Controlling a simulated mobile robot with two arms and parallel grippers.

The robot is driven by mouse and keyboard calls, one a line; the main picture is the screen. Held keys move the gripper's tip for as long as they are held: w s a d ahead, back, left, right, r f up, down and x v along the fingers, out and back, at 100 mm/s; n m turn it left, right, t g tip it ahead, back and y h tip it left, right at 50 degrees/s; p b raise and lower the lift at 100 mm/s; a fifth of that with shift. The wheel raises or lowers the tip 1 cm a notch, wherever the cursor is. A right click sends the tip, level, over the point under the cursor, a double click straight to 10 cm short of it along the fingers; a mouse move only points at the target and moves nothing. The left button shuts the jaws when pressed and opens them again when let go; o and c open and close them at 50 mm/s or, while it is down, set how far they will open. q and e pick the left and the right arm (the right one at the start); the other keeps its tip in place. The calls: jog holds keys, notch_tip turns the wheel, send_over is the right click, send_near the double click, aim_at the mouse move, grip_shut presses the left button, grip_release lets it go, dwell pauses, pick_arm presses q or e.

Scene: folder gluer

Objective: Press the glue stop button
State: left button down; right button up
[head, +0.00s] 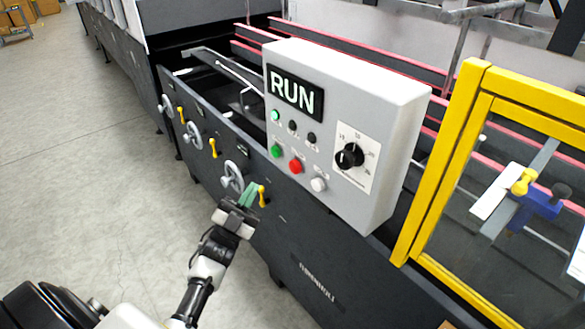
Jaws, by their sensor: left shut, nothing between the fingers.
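A light grey control box (343,125) is mounted on the machine's side, with a lit display (295,93) reading RUN. Under the display, a green lamp (275,115) is lit beside two dark ones. Below them are a green button (277,151), a red button (295,166) and a white button (318,184). Their labels are too small to read. A black dial (349,156) is at the right of the panel. My left gripper (250,190) is shut and empty, below and left of the buttons, apart from them. My right gripper is out of view.
The dark machine body (330,265) runs diagonally across the view. Handwheels (232,177) and yellow levers (213,147) stick out of its side near my gripper. A yellow-framed guard (440,165) stands at the right. The floor (90,180) at left is clear.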

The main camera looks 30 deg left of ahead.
aim_at(295, 167)
pick_arm(q)
jog(key=w+d+b, duration=0.2)
jog(key=w+d, duration=0.1)
jog(key=w, duration=0.4)
jog(key=shift+w+b, duration=0.25)
jog(key=shift+b, duration=0.1)
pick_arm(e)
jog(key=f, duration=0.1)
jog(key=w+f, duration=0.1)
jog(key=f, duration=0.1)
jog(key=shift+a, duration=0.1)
pick_arm(q)
jog(key=shift+w+d, duration=0.1)
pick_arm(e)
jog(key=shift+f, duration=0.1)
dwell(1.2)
pick_arm(q)
jog(key=shift+w+d, duration=0.1)
jog(key=shift+w, duration=0.2)
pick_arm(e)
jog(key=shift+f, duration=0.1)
